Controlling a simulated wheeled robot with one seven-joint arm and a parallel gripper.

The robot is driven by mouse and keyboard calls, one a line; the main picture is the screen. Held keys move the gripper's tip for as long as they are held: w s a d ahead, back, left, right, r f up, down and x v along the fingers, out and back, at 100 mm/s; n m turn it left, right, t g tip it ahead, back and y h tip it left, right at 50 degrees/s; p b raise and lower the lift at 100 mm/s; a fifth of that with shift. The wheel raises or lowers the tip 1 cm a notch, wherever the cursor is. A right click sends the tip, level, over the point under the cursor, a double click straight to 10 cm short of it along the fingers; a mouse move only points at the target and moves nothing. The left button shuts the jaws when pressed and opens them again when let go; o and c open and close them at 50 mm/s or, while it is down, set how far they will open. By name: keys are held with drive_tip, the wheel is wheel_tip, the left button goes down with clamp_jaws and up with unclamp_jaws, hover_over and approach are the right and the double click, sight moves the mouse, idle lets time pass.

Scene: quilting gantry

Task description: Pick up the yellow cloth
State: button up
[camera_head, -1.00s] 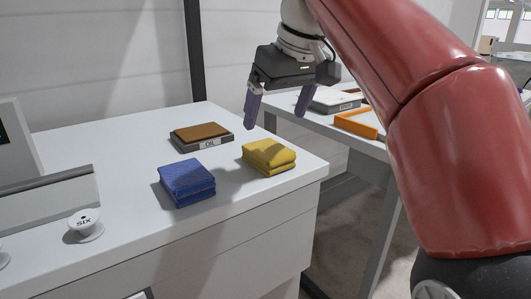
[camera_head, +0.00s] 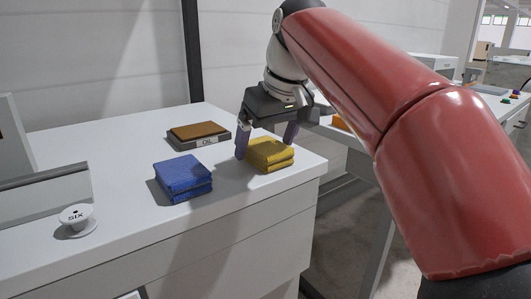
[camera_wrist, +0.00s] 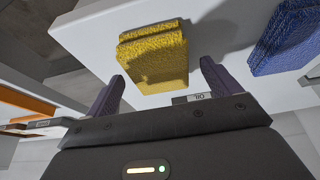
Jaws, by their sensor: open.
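The yellow cloth (camera_head: 270,154) is a folded stack lying near the right corner of the white counter. In the wrist view the yellow cloth (camera_wrist: 155,58) lies ahead of and between the two fingers. My gripper (camera_head: 266,146) is open and empty, just above and behind the cloth, with one purple finger to each side of it in the head view. In the wrist view my gripper (camera_wrist: 160,85) shows both fingers spread apart. I cannot tell whether either finger touches the cloth.
A folded blue cloth (camera_head: 183,178) lies to the left of the yellow one; it also shows in the wrist view (camera_wrist: 287,40). A tray marked OIL (camera_head: 206,141) with a brown pad stands behind. A white knob marked SIX (camera_head: 76,220) is at the left front.

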sight(267, 145)
drive_tip(key=shift+f, duration=0.2)
idle(0.3)
drive_tip(key=c, duration=1.1)
drive_tip(key=shift+o, duration=0.2)
wheel_tip(267, 145, up, 8)
drive_tip(key=shift+r+p, duration=0.1)
drive_tip(key=shift+p, duration=1.05)
drive_tip(key=shift+r, duration=1.15)
